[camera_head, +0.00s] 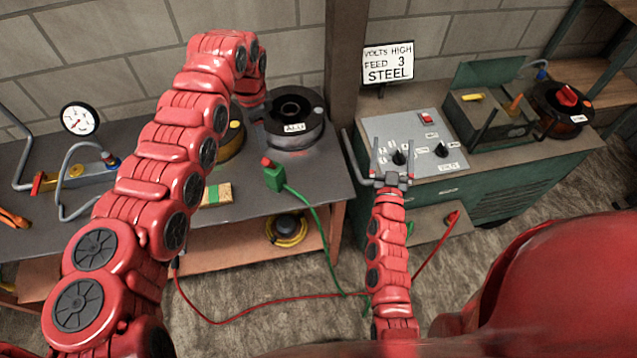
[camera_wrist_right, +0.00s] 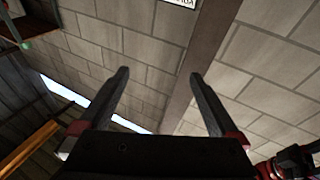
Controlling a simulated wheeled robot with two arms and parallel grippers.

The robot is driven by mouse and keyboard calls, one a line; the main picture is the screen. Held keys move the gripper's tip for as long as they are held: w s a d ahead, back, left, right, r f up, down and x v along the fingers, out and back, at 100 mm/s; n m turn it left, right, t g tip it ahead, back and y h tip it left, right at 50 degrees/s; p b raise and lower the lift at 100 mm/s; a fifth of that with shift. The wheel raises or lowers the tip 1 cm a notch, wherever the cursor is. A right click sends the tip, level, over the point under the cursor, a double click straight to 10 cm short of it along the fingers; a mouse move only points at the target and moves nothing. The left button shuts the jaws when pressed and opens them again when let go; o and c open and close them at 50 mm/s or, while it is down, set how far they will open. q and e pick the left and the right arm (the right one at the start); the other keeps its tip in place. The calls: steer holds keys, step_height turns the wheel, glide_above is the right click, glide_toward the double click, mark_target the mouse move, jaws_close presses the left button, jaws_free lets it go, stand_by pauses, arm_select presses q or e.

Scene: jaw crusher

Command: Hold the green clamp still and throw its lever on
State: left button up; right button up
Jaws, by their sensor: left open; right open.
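The green clamp (camera_head: 274,178) is a small block standing on the grey workbench, with a red part on top at its upper left; I cannot tell the lever's position. A green cable runs from it over the bench's front edge. My left arm arches over the bench left of the clamp, and its end goes down behind its own links, so the left gripper is hidden. My right gripper (camera_head: 391,168) is open and empty in front of the welder panel, right of the clamp and apart from it. Its two spread fingers also show in the right wrist view (camera_wrist_right: 158,78), facing the block wall.
A black spool (camera_head: 293,118) stands behind the clamp. A wooden block (camera_head: 216,194) lies left of it. A dark post (camera_head: 347,70) rises between bench and green welder (camera_head: 500,190). A sign (camera_head: 388,63) stands behind the control panel (camera_head: 425,140). A pressure gauge (camera_head: 80,118) is at left.

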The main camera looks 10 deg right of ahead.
step_height(320, 180, down, 6)
steer(key=w+a+n+g+y, duration=0.1)
steer(key=w+n+g+y, duration=0.1)
steer(key=w+g+y, duration=0.1)
steer(key=n+g+y, duration=0.7)
steer(key=n+y, duration=0.3)
steer(key=y, duration=0.4)
glide_toward(281, 174)
steer(key=x, duration=1.2)
steer(key=shift+w+a+f, duration=0.1)
steer(key=shift+w+a, duration=0.05)
steer(key=shift+a, duration=0.15)
